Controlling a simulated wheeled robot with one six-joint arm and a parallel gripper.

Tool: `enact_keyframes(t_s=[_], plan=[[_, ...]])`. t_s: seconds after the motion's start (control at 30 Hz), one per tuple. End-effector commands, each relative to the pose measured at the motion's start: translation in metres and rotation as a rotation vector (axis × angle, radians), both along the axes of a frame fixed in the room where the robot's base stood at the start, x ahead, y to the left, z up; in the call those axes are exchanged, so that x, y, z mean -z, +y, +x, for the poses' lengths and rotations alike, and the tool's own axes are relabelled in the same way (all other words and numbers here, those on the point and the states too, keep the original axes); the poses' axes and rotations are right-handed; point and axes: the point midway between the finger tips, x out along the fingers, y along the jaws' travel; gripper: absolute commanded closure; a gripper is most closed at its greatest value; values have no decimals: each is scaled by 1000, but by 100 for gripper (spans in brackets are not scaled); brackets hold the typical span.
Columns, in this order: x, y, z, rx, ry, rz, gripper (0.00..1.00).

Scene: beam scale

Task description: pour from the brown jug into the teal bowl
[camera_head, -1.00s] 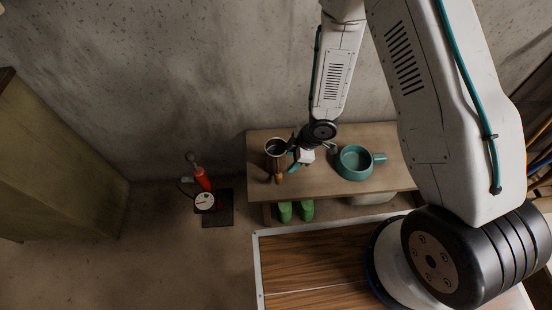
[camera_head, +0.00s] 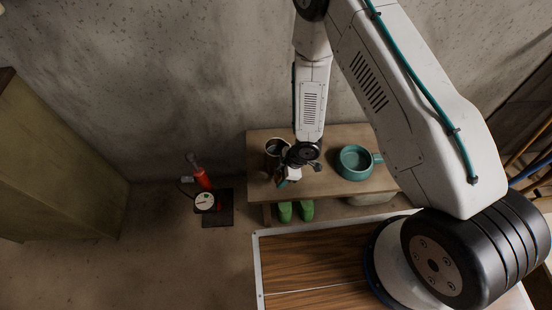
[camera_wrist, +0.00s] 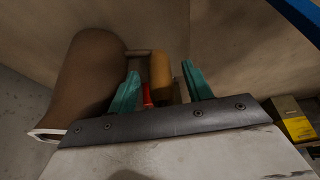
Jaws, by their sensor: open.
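The brown jug (camera_head: 274,148) stands on the wooden bench at its left end, its mouth facing up, partly behind my gripper in the head view. In the wrist view the jug's brown body (camera_wrist: 88,80) is at the left, and its tan handle (camera_wrist: 161,76) lies between my two teal fingertips. My gripper (camera_wrist: 160,88) is open, with a finger on either side of the handle and gaps showing. It also shows in the head view (camera_head: 282,180). The teal bowl (camera_head: 354,160) with a side handle sits on the bench to the right of the jug.
The wooden bench (camera_head: 326,186) stands against the concrete wall. Green boots (camera_head: 296,211) are below it. A red extinguisher-like bottle (camera_head: 203,178) and a white dial scale (camera_head: 204,201) stand on the floor to the left. A yellow box (camera_wrist: 291,120) shows at the right of the wrist view.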

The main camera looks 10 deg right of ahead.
Motion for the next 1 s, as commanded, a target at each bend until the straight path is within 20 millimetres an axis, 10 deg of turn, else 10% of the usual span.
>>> enact_keyframes(t_s=[0.23,1.0], plan=[[0,0,0,0,0,0,100],[-37,-6,-12,3,4,0,100]])
